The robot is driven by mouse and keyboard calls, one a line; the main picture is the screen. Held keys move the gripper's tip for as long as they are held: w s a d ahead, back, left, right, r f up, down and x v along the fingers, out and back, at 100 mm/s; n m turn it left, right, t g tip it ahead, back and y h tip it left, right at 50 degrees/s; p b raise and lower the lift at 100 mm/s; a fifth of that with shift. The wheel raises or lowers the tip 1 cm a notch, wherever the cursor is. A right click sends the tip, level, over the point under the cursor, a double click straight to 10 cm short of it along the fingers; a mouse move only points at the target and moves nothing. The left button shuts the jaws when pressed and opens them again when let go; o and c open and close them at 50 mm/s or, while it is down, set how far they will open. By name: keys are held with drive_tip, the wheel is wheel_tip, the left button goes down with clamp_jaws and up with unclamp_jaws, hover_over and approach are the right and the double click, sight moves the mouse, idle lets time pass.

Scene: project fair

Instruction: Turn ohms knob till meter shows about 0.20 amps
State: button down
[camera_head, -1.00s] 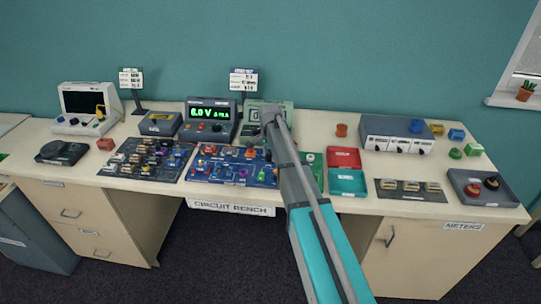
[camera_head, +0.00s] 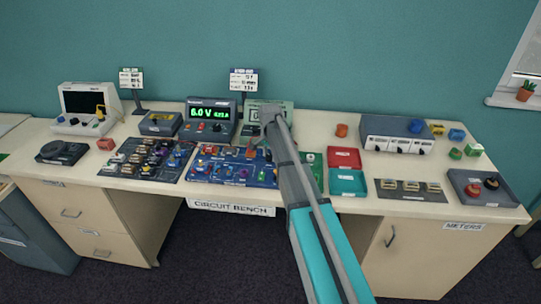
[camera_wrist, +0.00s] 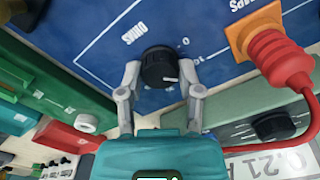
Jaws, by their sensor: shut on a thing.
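The black ohms knob (camera_wrist: 158,67) with a white pointer line stands on a blue panel (camera_wrist: 215,35) marked OHMS in the wrist view. My gripper (camera_wrist: 163,82) has one finger on each side of the knob and is shut on it. The meter display (camera_wrist: 262,164) at the lower right of the wrist view reads about 0.21 A, partly cut off by the frame edge. In the head view my arm hides the knob and the gripper's fingertips.
An orange plug (camera_wrist: 254,35) with a red lead (camera_wrist: 282,62) sits close right of the knob. Another dark knob (camera_wrist: 273,125) is below it. In the head view a power supply (camera_head: 208,116) shows 6.0 V.

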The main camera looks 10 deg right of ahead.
drive_tip(key=shift+c, duration=1.3)
unclamp_jaws()
drive_tip(key=shift+r, duration=0.1)
